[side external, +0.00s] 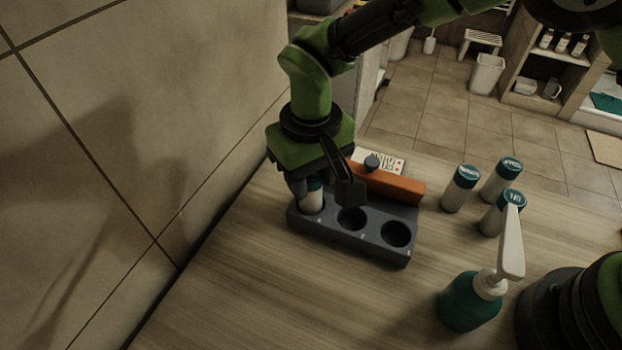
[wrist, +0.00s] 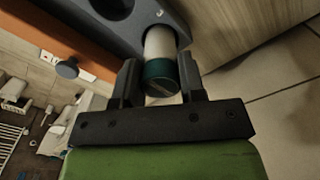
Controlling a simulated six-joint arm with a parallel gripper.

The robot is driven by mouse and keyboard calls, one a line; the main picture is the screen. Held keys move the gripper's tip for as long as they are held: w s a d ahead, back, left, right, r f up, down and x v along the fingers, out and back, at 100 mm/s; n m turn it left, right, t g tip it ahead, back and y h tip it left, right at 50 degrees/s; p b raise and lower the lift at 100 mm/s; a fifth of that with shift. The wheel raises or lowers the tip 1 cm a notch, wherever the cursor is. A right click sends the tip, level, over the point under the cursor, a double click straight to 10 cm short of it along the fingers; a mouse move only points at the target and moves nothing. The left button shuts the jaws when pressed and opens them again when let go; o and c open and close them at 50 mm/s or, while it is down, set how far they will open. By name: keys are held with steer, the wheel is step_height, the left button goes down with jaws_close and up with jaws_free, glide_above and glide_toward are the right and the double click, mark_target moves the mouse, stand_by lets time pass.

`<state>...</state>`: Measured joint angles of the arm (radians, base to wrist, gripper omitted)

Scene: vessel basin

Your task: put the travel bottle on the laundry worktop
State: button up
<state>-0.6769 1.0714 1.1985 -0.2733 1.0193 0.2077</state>
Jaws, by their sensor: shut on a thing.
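The travel bottle, white with a dark teal cap (wrist: 162,77), stands in the left-end hole of the dark grey rack; its pale body (side external: 312,200) also shows in the side view. My gripper (wrist: 158,84) is shut on the bottle near its cap, one finger on each side. In the side view my gripper (side external: 325,185) hangs over that end of the rack and hides much of the bottle. The wooden laundry worktop (side external: 240,285) lies under the rack, with bare surface in front.
The rack (side external: 372,240) has two empty holes and an orange block with a dark knob (side external: 395,183) behind it. Three similar bottles (side external: 461,187) stand to the right. A teal pump dispenser (side external: 468,302) stands front right. The tiled wall (side external: 150,180) is close on the left.

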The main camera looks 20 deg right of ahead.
steer(key=shift+f, duration=0.6)
steer(key=shift+f, duration=0.2)
steer(key=o, duration=0.9)
steer(key=shift+o, duration=0.2)
